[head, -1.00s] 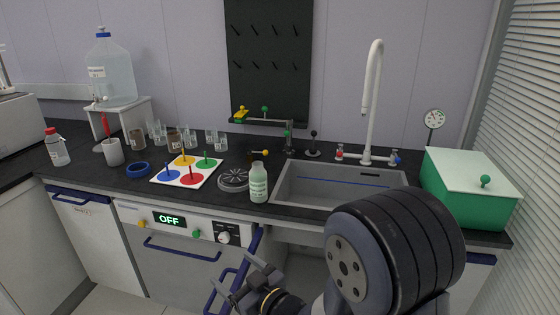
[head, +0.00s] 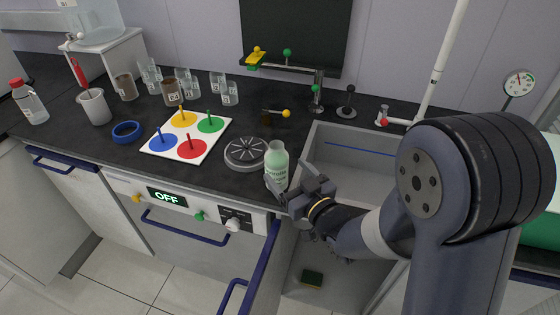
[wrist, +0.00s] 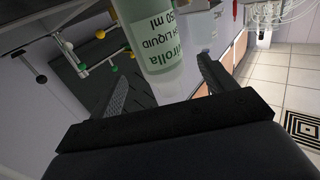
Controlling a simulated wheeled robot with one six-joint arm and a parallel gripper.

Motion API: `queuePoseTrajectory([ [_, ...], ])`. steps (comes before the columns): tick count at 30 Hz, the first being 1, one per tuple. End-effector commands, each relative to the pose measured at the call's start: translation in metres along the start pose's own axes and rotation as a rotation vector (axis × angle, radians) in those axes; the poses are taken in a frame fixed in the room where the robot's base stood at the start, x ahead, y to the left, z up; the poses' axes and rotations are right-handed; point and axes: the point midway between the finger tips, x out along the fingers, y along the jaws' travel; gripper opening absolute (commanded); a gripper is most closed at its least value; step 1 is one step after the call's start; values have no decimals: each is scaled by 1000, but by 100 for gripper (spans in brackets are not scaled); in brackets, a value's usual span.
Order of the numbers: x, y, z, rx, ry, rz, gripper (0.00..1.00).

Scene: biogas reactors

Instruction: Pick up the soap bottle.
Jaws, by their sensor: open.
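The soap bottle (head: 277,163) is pale green with a whitish top and dark label text. It stands upright on the dark counter, between the round grey disc and the sink. My gripper (head: 290,181) is open at the front right side of the bottle, its fingers pointing toward it. The gripper hides part of the bottle's lower right side.
The grey disc (head: 246,152) sits close left of the bottle, and the sink (head: 345,150) lies to the right. A board with coloured discs and pegs (head: 222,140) is further left. A blue-handled door (head: 262,268) stands open below.

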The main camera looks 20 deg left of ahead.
Motion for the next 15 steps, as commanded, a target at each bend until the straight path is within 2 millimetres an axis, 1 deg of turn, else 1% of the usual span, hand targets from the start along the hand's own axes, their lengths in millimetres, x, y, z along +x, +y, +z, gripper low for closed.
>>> queuePoseTrajectory([
  [1,8,0,-1,-1,1,-2,79],
  [3,16,0,-1,0,1,-2,79],
  [8,25,0,0,0,0,0,79],
  [10,31,0,0,0,-1,0,79],
  [15,56,-2,2,1,0,-1,79],
])
